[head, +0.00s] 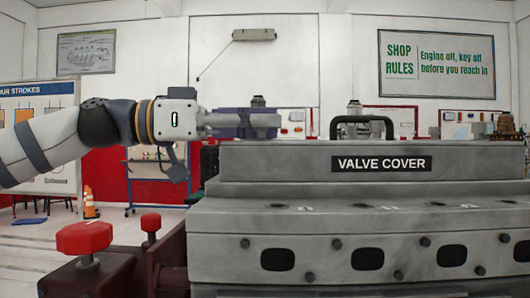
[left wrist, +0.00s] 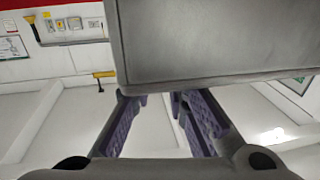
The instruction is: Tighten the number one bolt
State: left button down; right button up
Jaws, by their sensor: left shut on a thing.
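The grey engine block (head: 225,228) fills the lower right of the head view, with the grey valve cover (head: 280,160) on top. Bolts and small pale marks (head: 305,209) line its ledge; the numbers are too small to read surely, so I cannot tell which is number one. My left gripper (head: 275,122) comes in from the left, level, above the cover's left end. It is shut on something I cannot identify. In the left wrist view its purple-padded fingers (left wrist: 155,97) stand apart, and a large grey box-like thing (left wrist: 215,45) covers their far ends. My right gripper is out of view.
A black handle (head: 363,122) rises from the valve cover. Red knobs (head: 84,238) stand on a dark red stand at the lower left. An orange cone (head: 89,203) and a wheeled board are behind. The floor at left is mostly clear.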

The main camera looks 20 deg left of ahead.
pick_arm(q)
jog(key=shift+w+f+m+g+h, duration=0.15)
jog(key=shift+m+g+h, duration=0.15)
jog(key=shift+m+g, duration=0.3)
jog(key=g, duration=0.1)
jog(key=m+g+h+p, duration=0.1)
jog(key=g, duration=0.1)
jog(key=shift+r+m, duration=0.25)
jog(key=shift+m, duration=0.05)
jog(key=m+g+p, duration=0.1)
jog(key=m+g, duration=0.1)
jog(key=g, duration=0.1)
jog(key=shift+r, duration=0.1)
jog(key=shift+f+m+g+p, duration=0.2)
jog(key=shift+m+g+p, duration=0.45)
jog(key=shift+g, duration=0.45)
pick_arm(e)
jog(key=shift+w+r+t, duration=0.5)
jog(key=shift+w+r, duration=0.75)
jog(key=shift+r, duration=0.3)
pick_arm(q)
jog(key=c, duration=1.5)
grip_release()
jog(key=shift+d, duration=0.1)
jog(key=shift+c, duration=0.2)
jog(key=shift+f, duration=0.1)
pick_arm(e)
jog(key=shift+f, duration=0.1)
